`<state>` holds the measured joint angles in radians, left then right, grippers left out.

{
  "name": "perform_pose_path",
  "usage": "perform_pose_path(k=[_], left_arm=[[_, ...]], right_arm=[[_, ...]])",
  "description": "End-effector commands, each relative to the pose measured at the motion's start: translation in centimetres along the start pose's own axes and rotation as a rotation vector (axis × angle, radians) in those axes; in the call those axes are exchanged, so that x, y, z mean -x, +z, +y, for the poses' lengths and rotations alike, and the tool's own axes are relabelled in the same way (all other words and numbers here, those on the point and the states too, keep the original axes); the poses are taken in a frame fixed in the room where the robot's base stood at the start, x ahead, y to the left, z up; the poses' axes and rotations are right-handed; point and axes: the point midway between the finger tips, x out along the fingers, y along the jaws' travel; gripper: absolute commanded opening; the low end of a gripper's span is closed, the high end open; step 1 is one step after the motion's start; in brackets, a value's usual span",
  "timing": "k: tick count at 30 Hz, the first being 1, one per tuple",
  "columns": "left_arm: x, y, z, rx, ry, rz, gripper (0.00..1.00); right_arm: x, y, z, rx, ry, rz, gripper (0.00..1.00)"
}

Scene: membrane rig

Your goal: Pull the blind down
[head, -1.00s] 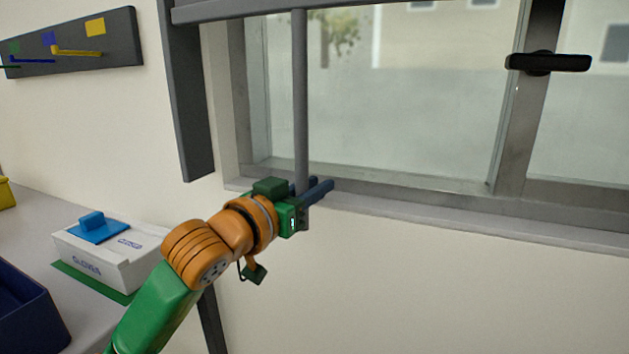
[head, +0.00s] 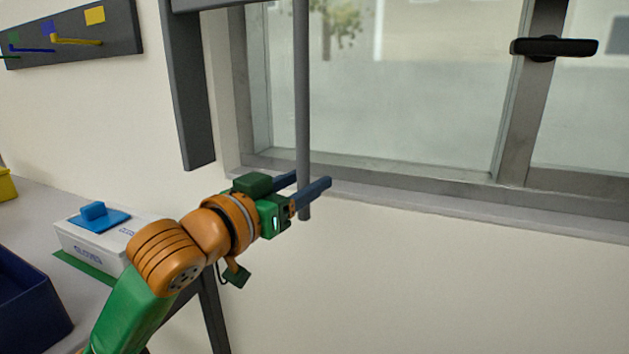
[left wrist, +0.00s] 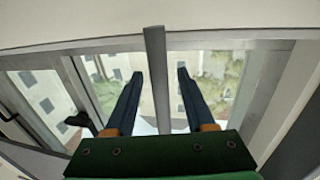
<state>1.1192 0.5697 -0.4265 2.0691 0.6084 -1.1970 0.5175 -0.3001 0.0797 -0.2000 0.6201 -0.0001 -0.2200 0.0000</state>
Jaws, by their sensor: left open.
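The blind's grey bottom bar (head: 222,4) shows at the top edge of the head view, over the window; the rest of the blind is out of frame. A grey rod (head: 302,90) hangs upright from the top of the view, its lower end just below the sill. My left gripper (head: 311,179) is open near that lower end, with one finger on each side of the rod. In the left wrist view the rod (left wrist: 155,70) stands between the spread fingers (left wrist: 160,73), with gaps on both sides. My right gripper is not in view.
The window (head: 400,100) has a black handle (head: 555,47) and a projecting sill (head: 440,207). A dark post (head: 188,95) stands left of it. A glove box (head: 95,240) with a blue item (head: 95,214) and a dark blue bin (head: 25,305) are on the bench at left.

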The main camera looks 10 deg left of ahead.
Motion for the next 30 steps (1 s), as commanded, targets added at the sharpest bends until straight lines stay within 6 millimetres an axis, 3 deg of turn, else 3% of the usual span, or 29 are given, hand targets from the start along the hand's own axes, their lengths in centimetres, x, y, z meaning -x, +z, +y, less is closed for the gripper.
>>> perform_pose_path(k=[3, 6, 14, 17, 20, 23, 24, 27, 30], left_arm=[[2.4, 0.2, 0.0, -0.003, -0.001, 0.003, 0.55], [3.6, 0.1, 0.0, -0.002, -0.001, 0.001, 0.55], [3.9, 0.0, 0.0, -0.001, 0.000, -0.001, 0.55], [3.5, 1.4, 0.0, 0.003, -0.002, -0.027, 0.55], [2.7, 6.7, -0.1, 0.015, -0.016, -0.127, 0.55], [3.0, 16.0, 0.0, 0.039, -0.045, -0.310, 0.55], [3.8, 19.8, 0.1, 0.048, -0.061, -0.387, 0.55], [6.7, 27.5, 0.6, 0.068, -0.098, -0.565, 0.55], [10.3, 33.4, 1.2, 0.082, -0.129, -0.722, 0.55]], right_arm=[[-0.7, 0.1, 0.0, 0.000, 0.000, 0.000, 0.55], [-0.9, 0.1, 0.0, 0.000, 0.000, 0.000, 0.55], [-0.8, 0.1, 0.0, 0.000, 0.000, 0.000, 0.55], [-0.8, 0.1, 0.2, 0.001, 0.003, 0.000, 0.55], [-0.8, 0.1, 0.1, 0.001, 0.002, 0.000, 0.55], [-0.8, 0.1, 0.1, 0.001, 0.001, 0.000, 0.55], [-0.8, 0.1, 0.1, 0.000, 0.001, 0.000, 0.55], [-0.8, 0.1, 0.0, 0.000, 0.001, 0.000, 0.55], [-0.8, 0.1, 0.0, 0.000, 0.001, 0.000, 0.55]])
